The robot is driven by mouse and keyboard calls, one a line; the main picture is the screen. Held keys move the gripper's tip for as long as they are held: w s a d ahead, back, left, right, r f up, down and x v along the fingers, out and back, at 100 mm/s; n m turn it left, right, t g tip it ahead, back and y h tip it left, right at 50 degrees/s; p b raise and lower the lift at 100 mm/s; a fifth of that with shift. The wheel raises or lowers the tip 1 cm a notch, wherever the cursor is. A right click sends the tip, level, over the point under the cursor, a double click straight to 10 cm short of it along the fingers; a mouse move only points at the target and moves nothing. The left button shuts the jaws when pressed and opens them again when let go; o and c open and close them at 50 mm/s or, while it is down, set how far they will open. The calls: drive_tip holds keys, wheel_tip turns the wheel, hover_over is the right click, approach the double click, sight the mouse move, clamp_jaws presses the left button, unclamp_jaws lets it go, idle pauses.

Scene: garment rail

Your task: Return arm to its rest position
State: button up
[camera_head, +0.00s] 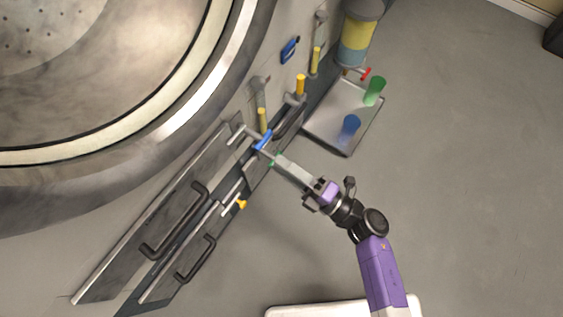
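My arm (380,265), purple and black, reaches up and left from the bottom right of the head view. My gripper (318,192) is at its end, to the right of the rails and handles. A pale grey bar (295,170) runs from the gripper up and left to a thin rail (248,132) with a blue piece (264,140) on it. I cannot tell whether the gripper holds this bar or is only in line with it. The fingers are too small to tell whether they are open or shut.
Dark panels with black handles (195,258) lie left of the gripper. Yellow pegs (300,85) stand above. A metal tray (325,128) holds a green cup (374,91) and a blue cup (349,126), beside a yellow-and-blue dispenser (356,40). The grey floor (470,170) at right is clear.

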idle(0.3)
drive_tip(key=s+d+r+m+t+h, duration=0.1)
drive_tip(key=d+r+m+t+h, duration=0.8)
drive_tip(key=m, duration=0.5)
drive_tip(key=s+d+r+m+g+h, duration=0.25)
drive_tip(key=s+m, duration=0.25)
drive_tip(key=s, duration=0.3)
drive_tip(key=s+d+r+m+g+h+p, duration=0.1)
drive_tip(key=s+d+m+g+h, duration=0.15)
drive_tip(key=s+m, duration=0.4)
drive_tip(key=s+d+r+m+g+h, duration=0.1)
drive_tip(key=s+d+m+g+h, duration=0.2)
drive_tip(key=s, duration=0.6)
wheel_tip(320, 180, up, 22)
drive_tip(key=t+y+p, duration=0.1)
drive_tip(key=p, duration=2)
drive_tip(key=shift+d+p, duration=0.25)
drive_tip(key=shift+p, duration=0.05)
drive_tip(key=shift+f, duration=0.1)
